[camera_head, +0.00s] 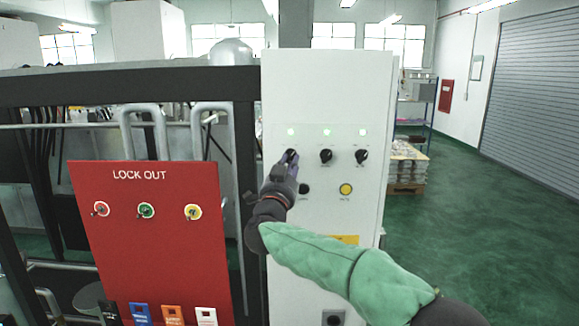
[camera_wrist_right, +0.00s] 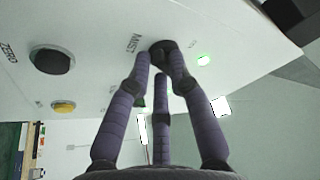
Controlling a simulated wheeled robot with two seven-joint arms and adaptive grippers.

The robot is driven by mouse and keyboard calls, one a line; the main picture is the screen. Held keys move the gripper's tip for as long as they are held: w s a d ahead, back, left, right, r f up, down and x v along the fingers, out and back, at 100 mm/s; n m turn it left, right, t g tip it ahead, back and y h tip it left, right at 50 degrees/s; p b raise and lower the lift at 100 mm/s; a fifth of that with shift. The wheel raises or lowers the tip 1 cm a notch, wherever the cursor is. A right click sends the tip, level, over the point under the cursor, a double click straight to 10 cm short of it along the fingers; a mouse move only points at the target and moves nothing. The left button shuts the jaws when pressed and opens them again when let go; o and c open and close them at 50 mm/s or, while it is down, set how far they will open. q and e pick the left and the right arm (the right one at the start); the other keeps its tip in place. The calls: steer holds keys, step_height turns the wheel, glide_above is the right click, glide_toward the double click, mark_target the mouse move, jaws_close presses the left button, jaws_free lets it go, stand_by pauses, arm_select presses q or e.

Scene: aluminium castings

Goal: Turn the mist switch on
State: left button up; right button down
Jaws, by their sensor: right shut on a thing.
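The mist switch (camera_head: 291,153) is the leftmost black knob in the upper row on a white control panel (camera_head: 330,85). In the right wrist view the knob (camera_wrist_right: 162,45) sits beside the printed word MIST. My right gripper (camera_head: 289,162) has its purple fingers closed around this knob. In the right wrist view its three fingers (camera_wrist_right: 161,62) meet at the knob. They hide much of it, so I cannot tell which way it points. A green lamp (camera_head: 291,131) above the knob is lit. My left gripper is not in view.
Two more black knobs (camera_head: 326,156) (camera_head: 362,157) stand to the right, each under a lit green lamp. Below are a black button (camera_head: 304,189) and a yellow button (camera_head: 346,189). A red lock-out board (camera_head: 150,250) stands left. Green floor (camera_head: 480,230) is open at right.

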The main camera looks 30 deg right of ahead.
steer(key=shift+s+d+r, duration=0.15)
steer(key=shift+s+r, duration=0.1)
steer(key=shift+r, duration=0.4)
steer(key=c, duration=1.2)
jaws_free()
steer(key=shift+f, duration=0.15)
steer(key=shift+w+f, duration=0.15)
steer(key=shift+f, duration=0.05)
steer(key=v, duration=1.2)
